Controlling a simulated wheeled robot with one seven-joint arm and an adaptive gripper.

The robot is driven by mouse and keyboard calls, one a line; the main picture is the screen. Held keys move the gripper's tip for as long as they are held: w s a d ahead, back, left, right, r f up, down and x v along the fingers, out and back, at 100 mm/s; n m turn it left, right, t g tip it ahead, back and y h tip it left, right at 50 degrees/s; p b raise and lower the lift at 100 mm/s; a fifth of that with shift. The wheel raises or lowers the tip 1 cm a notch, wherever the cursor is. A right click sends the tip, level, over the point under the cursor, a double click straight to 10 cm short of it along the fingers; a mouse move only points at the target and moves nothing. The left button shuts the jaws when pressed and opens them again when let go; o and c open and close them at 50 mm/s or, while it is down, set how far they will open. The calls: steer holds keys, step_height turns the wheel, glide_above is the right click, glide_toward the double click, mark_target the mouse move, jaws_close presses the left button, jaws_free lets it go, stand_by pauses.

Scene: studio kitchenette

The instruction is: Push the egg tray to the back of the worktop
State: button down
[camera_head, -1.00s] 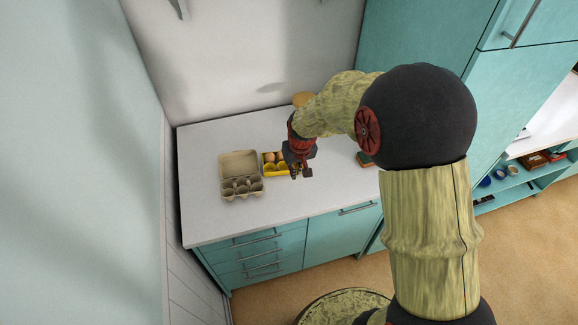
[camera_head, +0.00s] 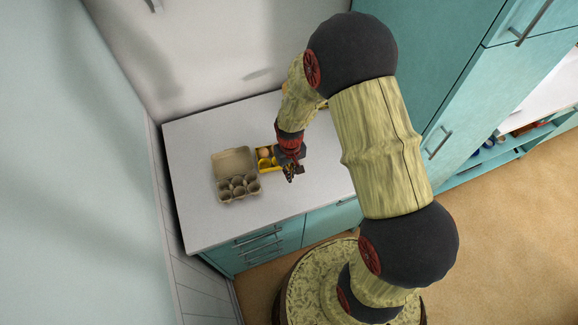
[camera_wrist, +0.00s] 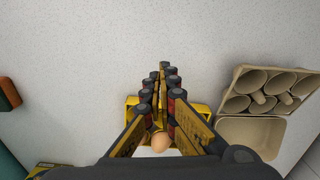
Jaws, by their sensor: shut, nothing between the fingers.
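The yellow egg tray (camera_head: 263,163) sits on the worktop just right of the grey egg carton in the head view, with an egg (camera_head: 264,153) at its back. My gripper (camera_head: 290,177) is shut and empty at the tray's front right, partly covering it. In the wrist view my gripper's fingertips (camera_wrist: 161,68) are together. Parts of the tray (camera_wrist: 200,108) show on both sides of the fingers, and an egg (camera_wrist: 160,142) shows between them, lower in the picture. I cannot tell whether the fingers touch the tray.
The open, empty grey carton (camera_head: 238,190) stands close on the tray's left. The white worktop (camera_head: 195,155) is bare to the left and in front. The back wall (camera_head: 215,60) bounds it. A green and brown object (camera_wrist: 9,93) lies at the wrist view's left edge.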

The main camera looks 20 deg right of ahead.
step_height(320, 180, down, 4)
steer(key=shift+s+r, duration=0.1)
steer(key=shift+r, duration=0.1)
steer(key=w, duration=0.3)
steer(key=shift+f, duration=0.3)
steer(key=shift+w, duration=0.6)
steer(key=w+b, duration=0.3)
steer(key=w, duration=0.7)
steer(key=shift+w+a, duration=0.15)
steer(key=shift+w, duration=0.05)
steer(key=shift+s, duration=0.1)
